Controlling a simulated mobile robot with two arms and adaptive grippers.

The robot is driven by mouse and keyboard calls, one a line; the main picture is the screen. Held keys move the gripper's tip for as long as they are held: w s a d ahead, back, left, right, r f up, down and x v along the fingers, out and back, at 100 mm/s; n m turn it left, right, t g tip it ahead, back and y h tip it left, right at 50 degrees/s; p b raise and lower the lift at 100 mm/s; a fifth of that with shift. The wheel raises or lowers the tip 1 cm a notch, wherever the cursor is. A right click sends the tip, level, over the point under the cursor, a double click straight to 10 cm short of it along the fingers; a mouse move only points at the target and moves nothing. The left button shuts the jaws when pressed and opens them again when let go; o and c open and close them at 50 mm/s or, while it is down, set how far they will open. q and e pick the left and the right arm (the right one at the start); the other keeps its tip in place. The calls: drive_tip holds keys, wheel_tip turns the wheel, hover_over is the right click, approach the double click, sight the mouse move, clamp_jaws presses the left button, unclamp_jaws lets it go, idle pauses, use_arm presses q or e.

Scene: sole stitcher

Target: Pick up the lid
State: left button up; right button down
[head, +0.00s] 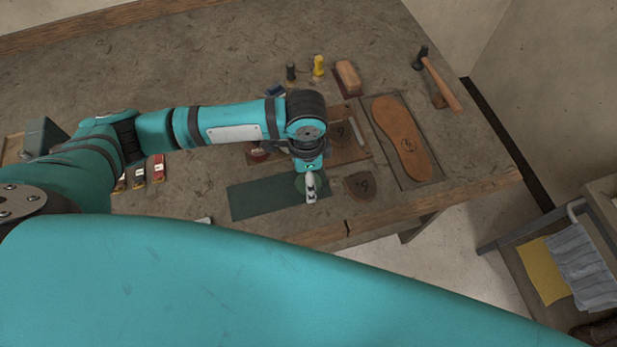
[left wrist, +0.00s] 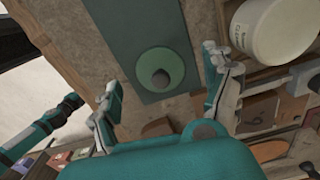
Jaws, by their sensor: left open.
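The lid is a round green disc (left wrist: 147,62) with a darker round knob in its middle. It lies on the dark green mat (left wrist: 107,20) in the left wrist view. In the head view the lid (head: 298,184) shows partly, beside and behind my left gripper, and the mat (head: 252,199) lies near the bench's front edge. My left gripper (head: 311,190) points down over the lid. In the left wrist view its two fingers (left wrist: 161,72) are spread wide on either side of the lid, with nothing between them held. My right gripper is not in view.
A white tub (left wrist: 270,30) stands close to the right finger. A leather piece (head: 360,186) lies near the gripper.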

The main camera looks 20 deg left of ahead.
use_arm(q)
drive_tip(key=shift+f, duration=0.65)
drive_tip(key=c, duration=0.9)
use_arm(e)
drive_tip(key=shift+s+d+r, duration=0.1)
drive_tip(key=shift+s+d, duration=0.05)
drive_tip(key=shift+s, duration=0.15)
use_arm(q)
drive_tip(key=shift+r, duration=0.15)
